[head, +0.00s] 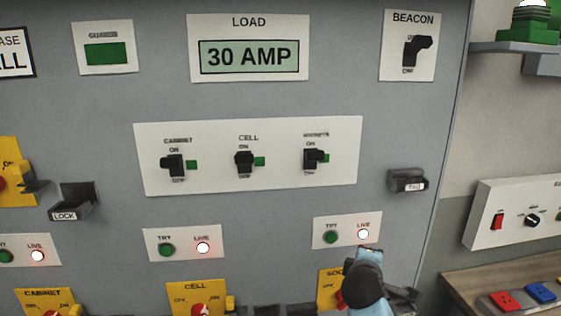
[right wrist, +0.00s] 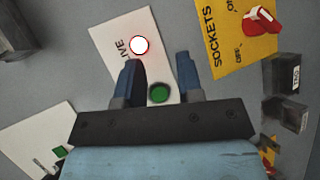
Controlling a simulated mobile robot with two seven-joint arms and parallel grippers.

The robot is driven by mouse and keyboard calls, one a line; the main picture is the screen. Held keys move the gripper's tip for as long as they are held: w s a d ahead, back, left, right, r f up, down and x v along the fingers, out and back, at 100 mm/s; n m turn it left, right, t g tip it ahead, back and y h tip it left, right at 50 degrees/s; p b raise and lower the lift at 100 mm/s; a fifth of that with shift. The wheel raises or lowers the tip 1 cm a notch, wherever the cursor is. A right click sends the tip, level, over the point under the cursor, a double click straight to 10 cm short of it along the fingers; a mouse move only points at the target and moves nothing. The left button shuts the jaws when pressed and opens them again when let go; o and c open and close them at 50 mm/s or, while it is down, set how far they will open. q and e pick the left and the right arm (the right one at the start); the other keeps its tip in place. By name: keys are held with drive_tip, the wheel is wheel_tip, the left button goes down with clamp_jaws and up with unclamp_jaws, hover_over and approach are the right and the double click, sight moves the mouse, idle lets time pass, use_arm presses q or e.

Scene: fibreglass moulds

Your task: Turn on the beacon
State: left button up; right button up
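The BEACON plate (head: 393,69) is at the top right of the grey panel in the head view. Its black switch (head: 417,50) has a handle bent to the upper right, between an upper label and a lower one marked OFF; I cannot tell its setting for sure. My right gripper (head: 364,283) is low in the head view, well below that plate. In the right wrist view my right gripper (right wrist: 160,68) has its two blue-grey fingers apart with nothing held. A green TRY button (right wrist: 159,93) shows between them; contact is unclear. My left gripper is out of view.
A row of switches (head: 245,161) sits mid-panel. Lit LIVE lamps (head: 203,248) and yellow plates (head: 195,299) are below. A dark TAG holder (head: 407,182) juts out under the beacon plate. A green striped object (head: 530,32) stands on a shelf at right.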

drive_tip(key=s+f+m+y, duration=0.1)
drive_tip(key=s+f+y, duration=0.35)
drive_tip(key=f, duration=0.75)
drive_tip(key=s+f+m+y, duration=0.1)
drive_tip(key=s+f+m, duration=0.2)
drive_tip(key=s+f, duration=0.3)
drive_tip(key=s+f+m+g+y, duration=0.1)
drive_tip(key=s+f+m, duration=0.2)
drive_tip(key=s, duration=1)
drive_tip(key=s+f+m+y, duration=0.2)
drive_tip(key=s+f+m, duration=0.1)
drive_tip(key=s+f, duration=0.5)
drive_tip(key=s, duration=0.2)
drive_tip(key=shift+s+a+f+m+g, duration=0.25)
drive_tip(key=shift+s+f+m+g, duration=0.05)
drive_tip(key=shift+f+g, duration=0.1)
